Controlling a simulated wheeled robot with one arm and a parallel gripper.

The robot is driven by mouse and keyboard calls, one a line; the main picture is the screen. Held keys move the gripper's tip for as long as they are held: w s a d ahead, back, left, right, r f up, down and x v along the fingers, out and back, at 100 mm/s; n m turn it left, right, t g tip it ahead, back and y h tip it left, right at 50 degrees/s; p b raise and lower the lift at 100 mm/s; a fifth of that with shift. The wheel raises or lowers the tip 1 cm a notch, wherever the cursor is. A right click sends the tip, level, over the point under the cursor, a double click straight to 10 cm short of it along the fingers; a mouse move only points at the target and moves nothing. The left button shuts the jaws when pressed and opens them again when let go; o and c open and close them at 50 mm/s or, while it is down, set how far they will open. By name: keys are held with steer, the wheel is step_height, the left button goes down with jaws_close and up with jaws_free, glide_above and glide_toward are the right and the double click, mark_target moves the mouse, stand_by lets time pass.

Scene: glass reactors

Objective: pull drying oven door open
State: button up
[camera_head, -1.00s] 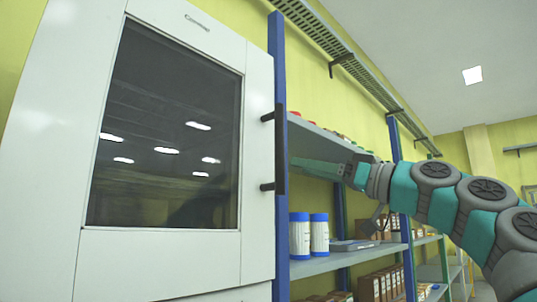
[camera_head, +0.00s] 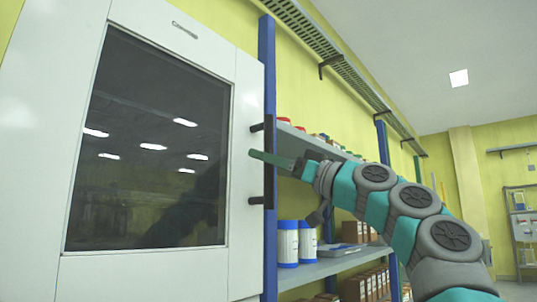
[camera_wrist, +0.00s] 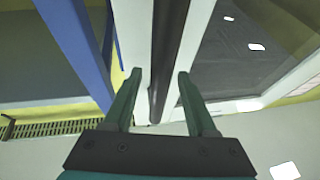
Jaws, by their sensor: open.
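The drying oven (camera_head: 45,205) is a white cabinet on the left of the head view, and its door has a large dark window (camera_head: 150,150). The door looks shut. Its handle (camera_head: 269,185) is a black upright bar on brackets at the door's right edge. My gripper (camera_head: 256,154) is at the middle of the bar, and a green finger crosses in front of it. In the wrist view the open fingers (camera_wrist: 158,77) lie on either side of the dark handle (camera_wrist: 168,45). I see no clear contact. Part of the bar is hidden behind the finger.
A blue shelf post (camera_head: 267,60) stands close behind the handle. To its right are shelves with blue-lidded jars (camera_head: 288,243) and boxes (camera_head: 353,289). A cable tray (camera_head: 320,45) runs high along the yellow wall.

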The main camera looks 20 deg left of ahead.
jaws_close()
stand_by(0.4)
stand_by(1.0)
